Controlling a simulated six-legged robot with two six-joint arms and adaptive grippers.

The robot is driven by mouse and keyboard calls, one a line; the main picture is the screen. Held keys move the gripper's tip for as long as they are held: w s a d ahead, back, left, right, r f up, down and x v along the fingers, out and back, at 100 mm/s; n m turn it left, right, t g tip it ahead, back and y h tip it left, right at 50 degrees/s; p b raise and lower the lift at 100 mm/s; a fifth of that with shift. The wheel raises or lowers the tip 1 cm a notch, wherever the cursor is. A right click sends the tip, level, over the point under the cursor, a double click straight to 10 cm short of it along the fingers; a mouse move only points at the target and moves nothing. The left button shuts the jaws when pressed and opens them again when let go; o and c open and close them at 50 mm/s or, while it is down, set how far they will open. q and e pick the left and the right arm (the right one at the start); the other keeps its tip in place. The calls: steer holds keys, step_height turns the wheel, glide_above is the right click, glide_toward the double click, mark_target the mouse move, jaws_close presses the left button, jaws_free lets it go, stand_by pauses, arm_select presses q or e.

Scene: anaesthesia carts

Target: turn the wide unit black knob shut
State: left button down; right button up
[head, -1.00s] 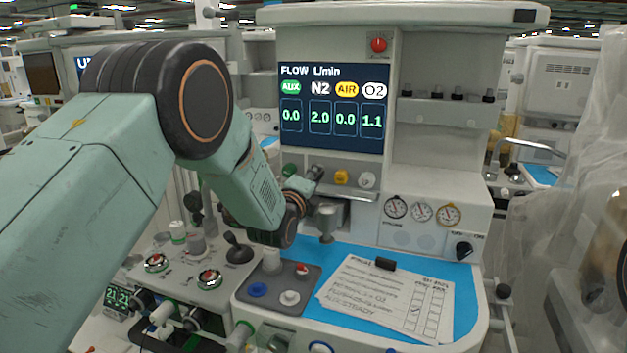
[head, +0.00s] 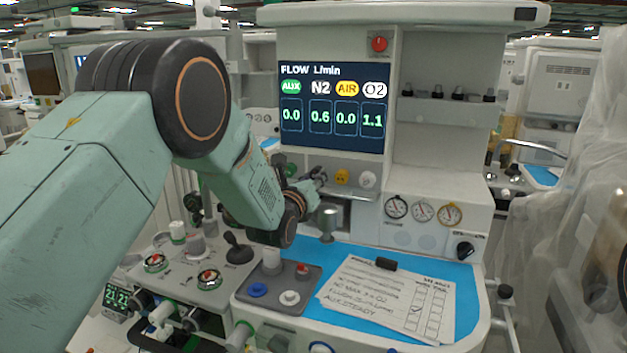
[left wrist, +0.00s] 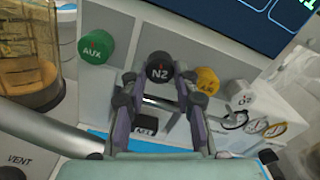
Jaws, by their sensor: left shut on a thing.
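The black N2 knob (left wrist: 158,72) sits on the wide unit's front panel in the left wrist view, between the green AUX knob (left wrist: 95,47) and the yellow AIR knob (left wrist: 206,82). My left gripper (left wrist: 160,85) is shut on the black knob, one finger on each side. In the head view the left gripper (head: 316,178) reaches the row of knobs below the flow screen and mostly hides the black knob. The flow screen (head: 331,108) reads N2 0.6, O2 1.1, AUX 0.0 and AIR 0.0. My right gripper is not in view.
The white O2 knob (head: 367,180) is right of the yellow knob (head: 342,177). A silver cylinder (head: 328,221) hangs below the knobs. Papers (head: 390,299) lie on the blue worktop. A red button (head: 379,44) sits above the screen.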

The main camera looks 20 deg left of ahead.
arm_select(q)
steer(key=shift+r+m, duration=0.25)
steer(key=shift+m, duration=0.95)
steer(key=shift+w, duration=0.1)
steer(key=c, duration=1.4)
jaws_free()
steer(key=o, duration=0.4)
steer(key=shift+f, duration=0.15)
steer(key=s, duration=1.2)
steer(key=shift+a, duration=0.2)
